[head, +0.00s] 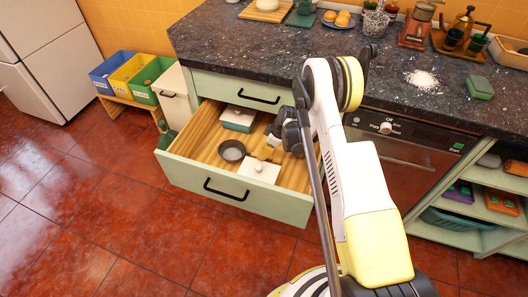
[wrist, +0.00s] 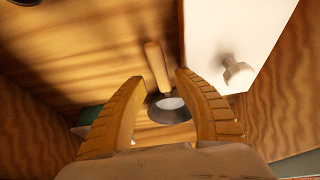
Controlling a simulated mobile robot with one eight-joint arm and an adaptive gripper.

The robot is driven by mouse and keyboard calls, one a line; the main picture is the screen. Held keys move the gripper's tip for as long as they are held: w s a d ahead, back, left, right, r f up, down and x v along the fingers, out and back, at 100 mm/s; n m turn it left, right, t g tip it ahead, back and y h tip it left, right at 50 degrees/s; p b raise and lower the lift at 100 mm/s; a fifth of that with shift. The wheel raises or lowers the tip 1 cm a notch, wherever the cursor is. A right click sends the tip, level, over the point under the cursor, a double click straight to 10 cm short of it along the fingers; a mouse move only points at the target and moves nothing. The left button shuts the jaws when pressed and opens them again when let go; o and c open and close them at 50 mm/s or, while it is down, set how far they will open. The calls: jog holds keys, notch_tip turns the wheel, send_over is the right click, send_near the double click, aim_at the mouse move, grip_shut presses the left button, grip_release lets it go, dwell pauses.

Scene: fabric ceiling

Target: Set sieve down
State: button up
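The sieve shows in the wrist view as a small metal cup with a pale inside (wrist: 170,108) and a light wooden handle pointing up the picture. It is in the gap between my gripper's (wrist: 160,76) two yellow fingers, with space around the handle at the tips. Whether its rim touches the right finger I cannot tell. In the head view my gripper (head: 268,151) is low inside the open wooden drawer (head: 190,147); my arm hides part of that area, and the sieve is not clear there.
A white-lidded box with a knob (head: 260,171) is close to my gripper; it also shows in the wrist view (wrist: 225,35). A round grey dish (head: 232,150) lies to its left, and a teal box with a white lid (head: 238,118) behind. Drawer walls enclose the space.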

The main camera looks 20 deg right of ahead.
jog(key=shift+r, duration=0.25)
jog(key=s+r+m+t+h+p, duration=0.15)
jog(key=s+r, duration=0.35)
jog(key=r, duration=1.3)
jog(key=s+r+m+h+p, duration=0.1)
jog(key=s+r+m+p, duration=0.3)
jog(key=r, duration=1.4)
jog(key=s+a+r+m+t, duration=0.1)
jog(key=s+r, duration=0.3)
jog(key=s, duration=0.7)
jog(key=s+r+m+t+h+b, duration=0.1)
jog(key=s+r+m, duration=0.3)
jog(key=s, duration=0.8)
jog(key=shift+a+r+t, duration=0.35)
jog(key=shift+r+t, duration=0.1)
